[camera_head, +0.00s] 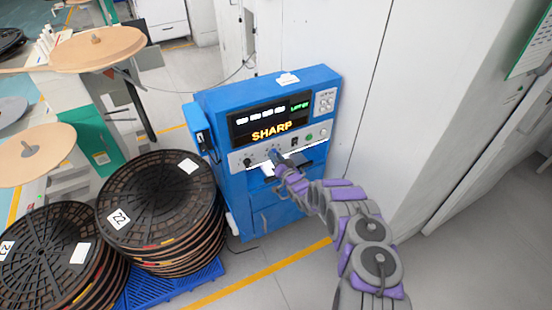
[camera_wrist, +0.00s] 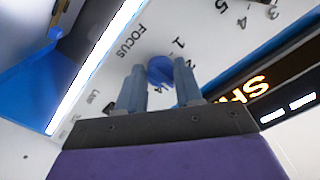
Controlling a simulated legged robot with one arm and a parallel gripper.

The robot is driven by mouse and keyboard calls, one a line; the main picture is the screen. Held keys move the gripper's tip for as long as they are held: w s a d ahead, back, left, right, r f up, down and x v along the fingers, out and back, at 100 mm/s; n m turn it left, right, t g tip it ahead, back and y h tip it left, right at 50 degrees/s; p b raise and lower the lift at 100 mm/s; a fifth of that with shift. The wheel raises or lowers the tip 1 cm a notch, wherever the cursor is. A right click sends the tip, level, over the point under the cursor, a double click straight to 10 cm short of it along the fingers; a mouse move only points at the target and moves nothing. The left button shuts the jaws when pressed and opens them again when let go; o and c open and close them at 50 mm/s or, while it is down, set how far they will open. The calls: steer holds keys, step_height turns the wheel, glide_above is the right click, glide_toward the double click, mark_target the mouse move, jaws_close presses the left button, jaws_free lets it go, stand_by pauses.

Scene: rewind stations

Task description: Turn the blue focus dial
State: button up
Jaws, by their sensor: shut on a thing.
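The blue focus dial (camera_wrist: 160,70) shows in the wrist view on a white panel, beside the printed word FOCUS and a ring of numbers. My gripper (camera_wrist: 158,80) has its two grey-blue fingers on either side of the dial, shut on it. The fingers hide part of the dial and some of the numbers. In the head view my gripper (camera_head: 274,158) is at the front panel of the blue machine (camera_head: 258,215), below its display. The dial itself is hidden there by my gripper. The display (camera_head: 271,131) reads SHARP in orange letters.
A black knob (camera_head: 247,162) is on the panel left of my gripper. Stacks of black reels (camera_head: 155,195) stand left of the machine on a blue pallet (camera_head: 180,285). A white wall (camera_head: 340,60) rises behind. The floor in front is clear, with a yellow line.

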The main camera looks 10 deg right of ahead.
steer(key=o, duration=1)
steer(key=shift+d, duration=0.1)
steer(key=shift+o, duration=0.2)
steer(key=p+v, duration=0.2)
steer(key=v, duration=1.5)
steer(key=shift+d, duration=0.15)
